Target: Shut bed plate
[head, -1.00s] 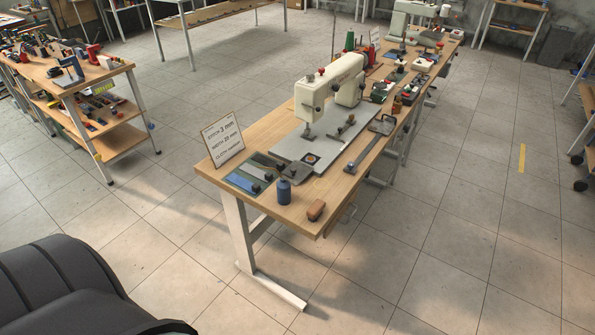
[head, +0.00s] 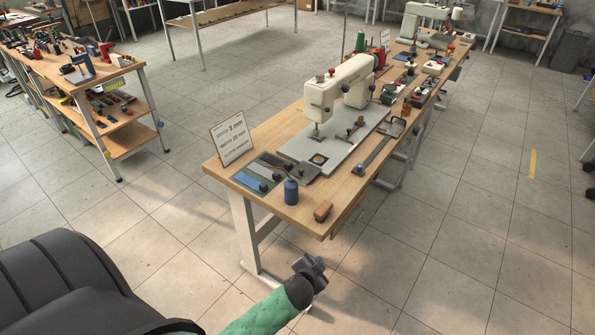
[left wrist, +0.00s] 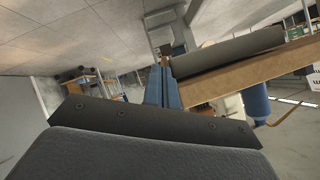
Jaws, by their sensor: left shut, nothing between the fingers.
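The white sewing machine (head: 345,84) stands on the wooden table, on a light grey bed (head: 352,146). A darker grey plate (head: 298,170) lies at the bed's near left end, beside a small dark square opening (head: 318,159). The plate looks slid out from the opening; I cannot tell its exact fit. My left gripper (head: 313,268) is low in front of the table's near end, apart from the plate. Its blue fingers are shut and empty in the left wrist view (left wrist: 164,86). My right gripper is not in view.
On the table's near end are a blue spool (head: 291,191), a brown block (head: 323,210), fabric swatches (head: 258,174) and a sign (head: 232,138). A long metal tool (head: 374,151) lies right of the bed. Open floor surrounds the near end; the table leg (head: 244,232) stands close by.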

